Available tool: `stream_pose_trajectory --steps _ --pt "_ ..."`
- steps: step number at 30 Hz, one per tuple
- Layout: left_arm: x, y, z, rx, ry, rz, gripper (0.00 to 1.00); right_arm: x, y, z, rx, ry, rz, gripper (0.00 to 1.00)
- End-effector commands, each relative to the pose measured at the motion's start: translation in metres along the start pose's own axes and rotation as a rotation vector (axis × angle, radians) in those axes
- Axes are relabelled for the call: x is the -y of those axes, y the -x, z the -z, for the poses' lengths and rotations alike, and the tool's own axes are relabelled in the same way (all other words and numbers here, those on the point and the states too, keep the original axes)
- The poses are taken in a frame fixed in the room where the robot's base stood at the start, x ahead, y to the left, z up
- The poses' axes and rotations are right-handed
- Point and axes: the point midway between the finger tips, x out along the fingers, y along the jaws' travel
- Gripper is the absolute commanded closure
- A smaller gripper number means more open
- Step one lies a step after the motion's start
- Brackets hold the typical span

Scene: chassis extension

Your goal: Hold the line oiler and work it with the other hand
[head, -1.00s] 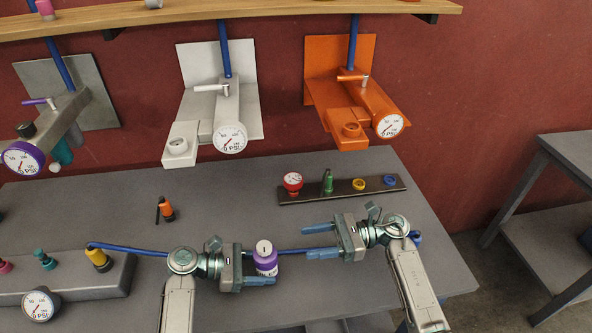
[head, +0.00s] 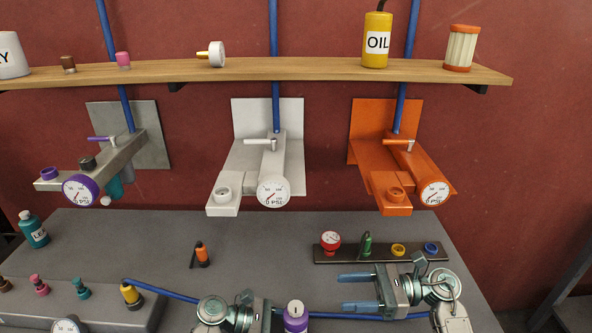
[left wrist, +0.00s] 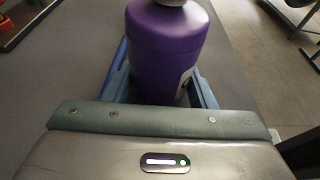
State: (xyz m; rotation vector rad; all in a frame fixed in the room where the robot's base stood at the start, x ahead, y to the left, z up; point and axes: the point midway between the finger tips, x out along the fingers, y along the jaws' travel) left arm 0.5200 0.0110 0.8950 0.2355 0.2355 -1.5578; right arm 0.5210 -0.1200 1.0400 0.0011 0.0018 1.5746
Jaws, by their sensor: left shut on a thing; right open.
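A purple canister-like thing with a pale top (head: 296,318), which looks like the line oiler, is in my left gripper (head: 278,318) at the bottom of the head view. In the left wrist view its purple body (left wrist: 166,48) stands between my left fingers, with a pale label partly seen low on its side. Its lower end is hidden there. My right gripper (head: 358,291) is open and empty. Its blue fingers point left toward the purple thing, to its upper right in the picture and apart from it.
Wall stations in grey (head: 128,160), white (head: 238,175) and orange (head: 385,178) carry gauges. A dark strip (head: 378,254) holds small parts on the bench. A blue hose (head: 170,292) runs behind my grippers. A shelf (head: 300,70) bears an oil can (head: 377,42).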

Motion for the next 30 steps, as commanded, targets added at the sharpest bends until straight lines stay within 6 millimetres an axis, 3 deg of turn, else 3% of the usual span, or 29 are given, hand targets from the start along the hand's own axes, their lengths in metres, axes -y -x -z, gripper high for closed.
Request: stream_pose_trajectory --steps 2,3,6,17,20,30 --pt "0.0 0.0 0.0 0.0 0.0 0.0 0.61 0.0 0.0 0.0 0.0 0.0 0.0 0.47" --pt "0.0 0.0 0.0 0.0 0.0 0.0 0.43 0.0 0.0 0.0 0.0 0.0 0.0 0.47" --pt "0.0 0.0 0.0 0.0 0.0 0.0 0.23 0.0 0.0 0.0 0.0 0.0 0.0 0.47" --pt "0.0 0.005 0.001 -0.001 0.0 0.0 0.23 0.0 0.0 0.0 0.0 0.0 0.0 0.47" --pt "0.0 0.017 0.001 -0.004 0.0 -0.001 0.23 0.0 0.0 0.0 0.0 0.0 0.0 0.47" --pt "0.0 0.088 0.001 -0.005 -0.001 -0.001 0.23 0.0 0.0 0.0 0.0 0.0 0.0 0.47"
